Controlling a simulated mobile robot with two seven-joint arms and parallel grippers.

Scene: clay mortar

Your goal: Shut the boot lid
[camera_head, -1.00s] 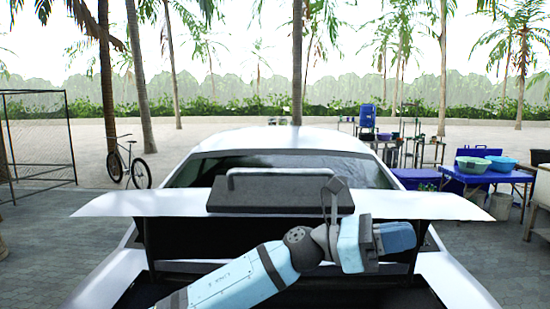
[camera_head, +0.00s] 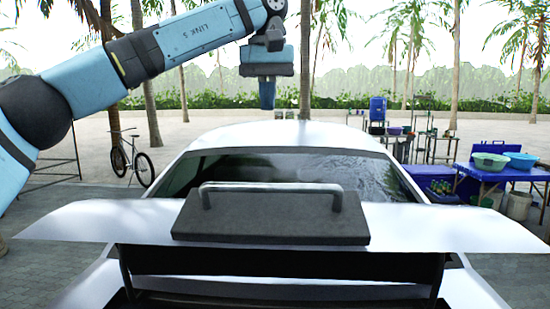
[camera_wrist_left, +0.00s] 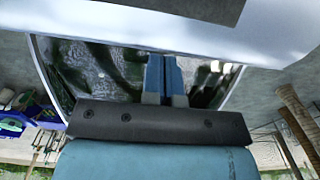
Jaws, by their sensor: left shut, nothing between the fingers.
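The boot lid (camera_head: 440,226) of the white car stands raised, with a dark opening (camera_head: 270,290) below its near edge. A dark grey plate with a bar handle (camera_head: 270,214) sits on top of the lid near its middle. My left gripper (camera_head: 267,106) is shut and empty, pointing down above the car roof, beyond and above the handle. In the left wrist view, its closed blue fingers (camera_wrist_left: 164,62) show over the rear window, with the lid (camera_wrist_left: 130,22) and a corner of the plate at the top. My right gripper is not in view.
The car roof (camera_head: 290,132) and rear window (camera_head: 300,170) lie beyond the lid. Blue tables with basins (camera_head: 490,172) stand at the right. A bicycle (camera_head: 131,160) leans at the left, near palm trunks. Paved ground around the car is open.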

